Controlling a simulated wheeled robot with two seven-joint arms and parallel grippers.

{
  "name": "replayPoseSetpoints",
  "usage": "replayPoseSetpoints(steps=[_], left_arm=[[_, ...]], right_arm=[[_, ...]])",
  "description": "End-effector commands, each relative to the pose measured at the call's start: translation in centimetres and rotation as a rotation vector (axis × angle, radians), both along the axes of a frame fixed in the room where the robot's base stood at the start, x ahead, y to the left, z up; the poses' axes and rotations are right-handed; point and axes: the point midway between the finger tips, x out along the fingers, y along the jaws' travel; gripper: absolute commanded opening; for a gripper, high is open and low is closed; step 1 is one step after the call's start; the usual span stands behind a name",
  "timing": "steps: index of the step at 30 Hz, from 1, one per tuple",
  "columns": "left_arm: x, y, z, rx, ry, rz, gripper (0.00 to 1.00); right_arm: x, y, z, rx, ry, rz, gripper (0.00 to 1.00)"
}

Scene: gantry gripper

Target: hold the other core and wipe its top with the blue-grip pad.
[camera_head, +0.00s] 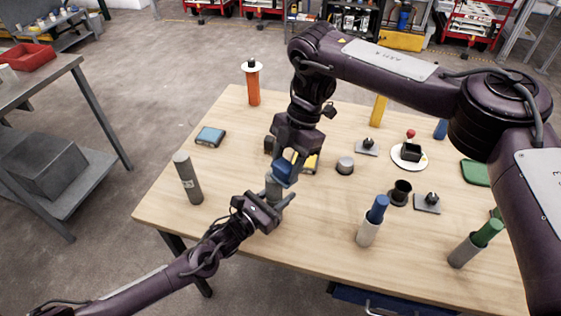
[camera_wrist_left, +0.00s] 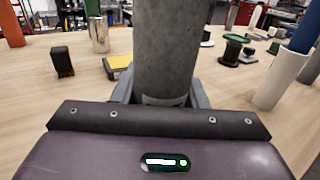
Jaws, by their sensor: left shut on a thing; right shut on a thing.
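A grey cylindrical core (camera_head: 273,187) stands upright in my left gripper (camera_head: 272,207), which is shut around it. In the left wrist view the core (camera_wrist_left: 167,55) rises between the fingers, and its top is out of frame. My right gripper (camera_head: 288,158) is shut on the blue-grip pad (camera_head: 283,173), right at the core's top. The pad's underside is hidden, so I cannot tell if it touches the core. Another dark grey core (camera_head: 188,178) stands upright at the table's left side.
The wooden table (camera_head: 320,230) also holds a blue-topped pad block (camera_head: 210,136), an orange post (camera_head: 253,85), a short metal cylinder (camera_head: 345,166), a white holder with a blue handle (camera_head: 368,232) and a grey holder with a green handle (camera_head: 467,252). The front left table area is clear.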

Motion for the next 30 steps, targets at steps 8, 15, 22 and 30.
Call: replayPoseSetpoints(steps=[8,15,22,30], left_arm=[[-0.1,-0.1,0.0,0.0,0.0,-0.003,0.0],[-0.1,-0.1,0.0,0.0,0.0,-0.003,0.0],[-0.1,-0.1,0.0,0.0,0.0,-0.002,0.0],[-0.1,-0.1,0.0,0.0,0.0,-0.002,0.0]], right_arm=[[0.8,2.7,0.0,0.0,0.0,0.004,0.1],[1.5,4.8,-0.1,0.002,-0.002,0.006,0.1],[1.6,4.8,2.6,0.003,-0.005,0.006,0.1],[1.6,4.8,5.1,0.002,-0.005,0.006,0.1]])
